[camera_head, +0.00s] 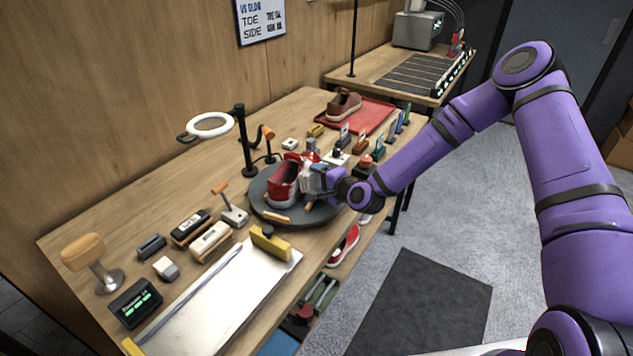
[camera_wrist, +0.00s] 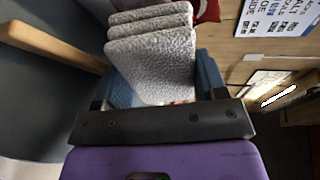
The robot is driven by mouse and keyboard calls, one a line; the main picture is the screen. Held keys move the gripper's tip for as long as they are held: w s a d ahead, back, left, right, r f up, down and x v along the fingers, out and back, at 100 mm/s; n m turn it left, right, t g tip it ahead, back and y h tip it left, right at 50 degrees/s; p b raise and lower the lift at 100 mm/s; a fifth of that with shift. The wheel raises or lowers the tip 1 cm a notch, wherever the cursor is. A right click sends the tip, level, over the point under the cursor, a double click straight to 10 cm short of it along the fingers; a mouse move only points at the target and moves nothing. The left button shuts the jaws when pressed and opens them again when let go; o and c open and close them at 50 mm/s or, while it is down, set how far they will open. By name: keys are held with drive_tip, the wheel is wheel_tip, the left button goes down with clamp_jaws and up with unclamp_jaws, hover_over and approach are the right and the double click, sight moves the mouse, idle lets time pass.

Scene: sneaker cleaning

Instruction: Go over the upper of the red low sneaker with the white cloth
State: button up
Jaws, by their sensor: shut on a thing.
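The red low sneaker (camera_head: 281,188) sits on the dark round turntable (camera_head: 260,211) on the workbench. My gripper (camera_head: 311,178) is at the sneaker's right side and hides part of it. In the wrist view the white cloth (camera_wrist: 152,62), folded in layers and greyish in this light, is between the blue fingers of my gripper (camera_wrist: 165,85). The gripper is shut on it. A bit of the red sneaker (camera_wrist: 209,10) shows past the cloth at the top. I cannot tell whether the cloth touches the upper.
A black stand (camera_head: 244,145) with a white ring lamp (camera_head: 210,124) rises behind the turntable. Brushes and blocks stand at front left, near a white board (camera_head: 215,300). A brown shoe (camera_head: 344,105) lies on a red tray (camera_head: 372,113) behind. Another red shoe (camera_head: 345,247) is below the bench top.

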sight(290, 192)
drive_tip(key=shift+w+d+f, duration=0.1)
drive_tip(key=shift+w+d, duration=1)
drive_tip(key=shift+d, duration=0.05)
drive_tip(key=shift+s+a, duration=1.95)
drive_tip(key=shift+a, duration=0.2)
drive_tip(key=shift+s+a, duration=2.15)
drive_tip(key=shift+s, duration=0.25)
drive_tip(key=shift+w+d+v, duration=0.1)
drive_tip(key=shift+d+v, duration=0.05)
drive_tip(key=shift+v, duration=0.85)
drive_tip(key=shift+w+d+v, duration=0.1)
drive_tip(key=shift+v, duration=0.85)
drive_tip(key=shift+w+d+v, duration=0.1)
drive_tip(key=shift+d+v, duration=0.05)
drive_tip(key=shift+v, duration=0.85)
drive_tip(key=v, duration=0.3)
drive_tip(key=shift+w+d, duration=0.1)
drive_tip(key=shift+w, duration=0.05)
